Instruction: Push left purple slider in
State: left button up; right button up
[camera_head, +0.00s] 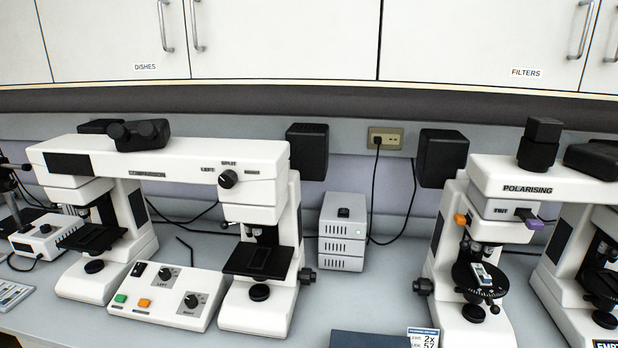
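A purple-ended slider (533,221) with a dark shaft sticks out of the head of the white microscope labelled POLARISING (505,185), on the right of the view. It projects toward the right, and I cannot tell how far it goes in. It is the only purple slider I see. An orange piece (460,219) sits on the left side of the same head. A round black stage (478,279) with a slide is below. Neither of my grippers is in view.
A white comparison microscope (165,160) with a control box (165,295) stands on the left of the bench (385,290). A grey power box (343,232) stands in the middle. Another microscope (585,265) is close on the right. A dark blue item (370,339) lies at the front.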

aim_at(531, 221)
jog(key=z, duration=1.4)
